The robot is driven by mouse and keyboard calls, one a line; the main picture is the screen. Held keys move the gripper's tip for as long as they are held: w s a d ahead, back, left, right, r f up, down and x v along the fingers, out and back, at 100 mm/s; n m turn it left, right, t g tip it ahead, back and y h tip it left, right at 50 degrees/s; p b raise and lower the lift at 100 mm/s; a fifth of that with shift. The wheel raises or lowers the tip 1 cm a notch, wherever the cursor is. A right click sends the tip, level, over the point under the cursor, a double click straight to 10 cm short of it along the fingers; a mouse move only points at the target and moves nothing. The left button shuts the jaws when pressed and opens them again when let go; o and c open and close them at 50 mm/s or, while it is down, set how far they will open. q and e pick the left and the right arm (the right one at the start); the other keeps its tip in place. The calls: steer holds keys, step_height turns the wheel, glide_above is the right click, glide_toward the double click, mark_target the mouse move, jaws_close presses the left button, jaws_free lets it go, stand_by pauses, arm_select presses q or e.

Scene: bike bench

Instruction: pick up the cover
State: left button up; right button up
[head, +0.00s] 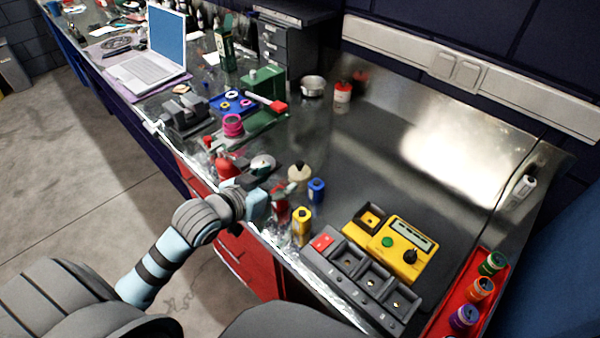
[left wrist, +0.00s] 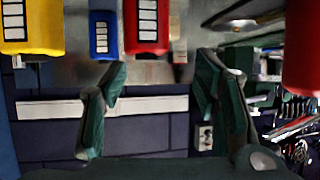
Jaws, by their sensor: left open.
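A small red square piece (head: 322,242) lies on the end of a dark grey compartment box (head: 345,262), near the bench's front edge. My left gripper (head: 283,194) is beside a group of small bottle-like items, left of that box. In the left wrist view its two dark green fingers (left wrist: 160,98) are spread apart with nothing between them. Beyond the fingers, at the top, are yellow (left wrist: 32,27), blue (left wrist: 103,35) and red (left wrist: 147,27) items with white labels. My right gripper is not in view.
A yellow item (head: 302,222) and a blue item (head: 316,190) stand close to the gripper. A yellow device (head: 400,244) sits behind the box. A red tray (head: 448,312) with several coloured pots is at the right.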

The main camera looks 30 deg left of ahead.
mark_target(299, 163)
arm_select(q)
steer(key=w, duration=0.3)
steer(key=shift+w+d+f, duration=0.1)
steer(key=shift+w+d, duration=0.1)
steer(key=shift+w, duration=0.1)
steer(key=shift+w+d+f, duration=0.1)
steer(key=shift+w, duration=0.55)
steer(key=shift+w+d+f, duration=0.1)
steer(key=shift+w, duration=0.5)
steer(key=b+x, duration=0.1)
steer(key=x, duration=0.3)
steer(key=shift+f, duration=0.1)
steer(key=shift+w+d, duration=0.1)
steer(key=shift+w, duration=0.05)
steer(key=c, duration=1.1)
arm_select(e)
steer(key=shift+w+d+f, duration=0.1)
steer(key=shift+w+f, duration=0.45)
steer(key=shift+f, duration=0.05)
